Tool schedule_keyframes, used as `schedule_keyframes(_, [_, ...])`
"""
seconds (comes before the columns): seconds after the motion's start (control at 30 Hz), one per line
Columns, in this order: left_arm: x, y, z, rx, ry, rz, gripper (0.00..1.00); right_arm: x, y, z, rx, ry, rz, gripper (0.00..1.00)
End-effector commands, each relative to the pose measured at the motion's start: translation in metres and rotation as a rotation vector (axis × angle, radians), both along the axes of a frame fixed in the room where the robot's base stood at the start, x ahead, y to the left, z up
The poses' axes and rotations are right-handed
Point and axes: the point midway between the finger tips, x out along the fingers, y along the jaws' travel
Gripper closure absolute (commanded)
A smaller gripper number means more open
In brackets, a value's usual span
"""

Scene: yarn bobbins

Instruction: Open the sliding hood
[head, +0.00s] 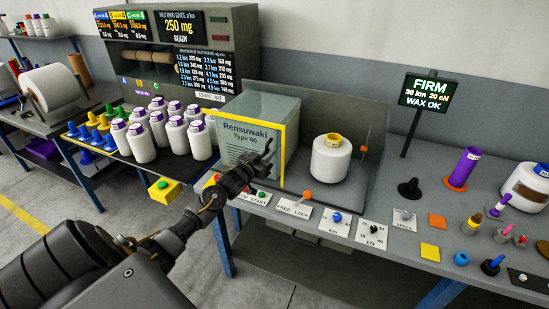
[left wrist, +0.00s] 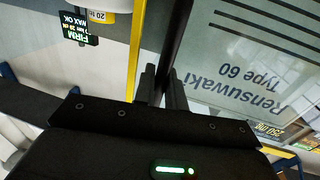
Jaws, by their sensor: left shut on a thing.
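The sliding hood (head: 240,137) is a clear panel with a yellow edge, lettered "Rensuwaki Type 60", on the left part of the grey machine. It also shows in the left wrist view (left wrist: 225,75), with its yellow edge at the left and a dark upright handle bar (left wrist: 176,38). My left gripper (head: 264,156) is in front of the panel near its right yellow edge, shut on the handle bar; its fingers (left wrist: 163,88) close around the bar in the left wrist view. A white bobbin with a yellow top (head: 331,158) stands uncovered right of the hood. My right gripper is out of view.
Below the hood are an orange knob (head: 308,195), a blue knob (head: 337,217) and labels along the bench front. White bobbins with purple tops (head: 142,142) stand at the left. Small parts and a purple tube (head: 464,167) are at the right. A "FIRM" sign (head: 428,91) stands behind.

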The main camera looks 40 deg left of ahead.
Motion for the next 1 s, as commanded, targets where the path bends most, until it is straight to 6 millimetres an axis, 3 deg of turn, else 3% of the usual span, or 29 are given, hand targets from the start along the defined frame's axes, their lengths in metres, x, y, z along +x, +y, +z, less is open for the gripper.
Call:
schedule_keyframes(0.37, [-0.001, 0.004, 0.004, 0.001, -0.008, 0.003, 1.0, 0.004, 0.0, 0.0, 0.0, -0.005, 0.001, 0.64])
schedule_keyframes(0.4, [-0.001, 0.004, 0.004, 0.001, -0.008, 0.003, 0.86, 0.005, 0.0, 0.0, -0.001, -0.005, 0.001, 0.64])
schedule_keyframes(0.53, [-0.001, 0.004, 0.003, 0.001, -0.007, 0.003, 0.7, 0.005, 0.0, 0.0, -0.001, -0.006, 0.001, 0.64])
schedule_keyframes(0.83, [-0.003, 0.003, 0.0, 0.001, -0.003, 0.001, 0.7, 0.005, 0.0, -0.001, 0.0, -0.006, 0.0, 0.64])
schedule_keyframes(1.0, [-0.024, 0.002, -0.002, 0.003, -0.002, 0.001, 0.7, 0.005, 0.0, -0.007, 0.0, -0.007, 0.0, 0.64])
